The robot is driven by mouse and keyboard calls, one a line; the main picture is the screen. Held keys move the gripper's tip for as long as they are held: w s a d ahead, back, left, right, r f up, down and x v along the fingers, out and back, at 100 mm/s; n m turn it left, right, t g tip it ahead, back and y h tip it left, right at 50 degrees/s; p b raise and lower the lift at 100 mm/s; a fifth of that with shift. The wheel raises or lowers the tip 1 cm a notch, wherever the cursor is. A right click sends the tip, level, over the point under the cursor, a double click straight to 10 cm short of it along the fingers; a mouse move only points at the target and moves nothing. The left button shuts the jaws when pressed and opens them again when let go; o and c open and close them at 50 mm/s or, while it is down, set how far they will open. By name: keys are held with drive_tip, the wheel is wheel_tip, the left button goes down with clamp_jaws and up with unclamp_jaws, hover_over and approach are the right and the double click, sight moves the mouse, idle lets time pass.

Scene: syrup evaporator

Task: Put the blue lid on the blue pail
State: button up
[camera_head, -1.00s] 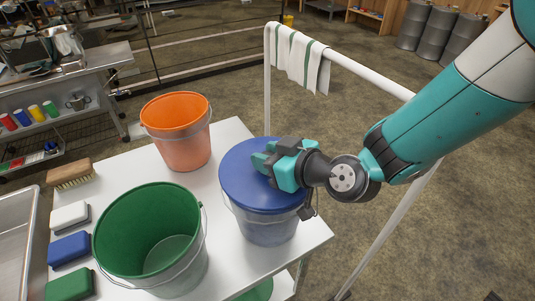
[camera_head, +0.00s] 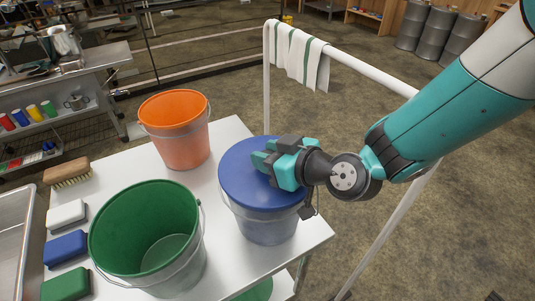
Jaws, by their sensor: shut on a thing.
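The blue pail (camera_head: 262,226) stands on the white table near its right corner. The blue lid (camera_head: 238,184) lies over the pail's mouth and looks about level. Whether its rim is fully seated all around I cannot tell. My gripper (camera_head: 262,163) is at the top of the lid, coming in from the right, and is shut on the lid. The fingertips and the part they grip are mostly hidden by the gripper body.
An orange pail (camera_head: 177,145) and an open green pail (camera_head: 132,261) stand on the table (camera_head: 224,144) left of the blue pail. A brush (camera_head: 68,174) and several coloured blocks line the left edge. A white rail with a striped towel (camera_head: 302,58) stands close behind and right.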

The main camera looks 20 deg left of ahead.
drive_tip(key=o, duration=1.2)
drive_tip(key=shift+c, duration=0.2)
drive_tip(key=shift+d, duration=0.1)
drive_tip(key=s+d+r+m+g+h+b, duration=0.1)
drive_tip(key=s+d+r+m+h, duration=0.1)
drive_tip(key=s+d, duration=0.3)
drive_tip(key=s+d+r+m+g+h+b, duration=0.2)
drive_tip(key=s+d+h, duration=0.2)
drive_tip(key=d, duration=1)
drive_tip(key=s+d+r+m+g+h+b, duration=0.2)
drive_tip(key=s+d, duration=0.4)
drive_tip(key=d, duration=0.3)
drive_tip(key=shift+d+r+h, duration=0.35)
drive_tip(key=shift+r+h, duration=0.05)
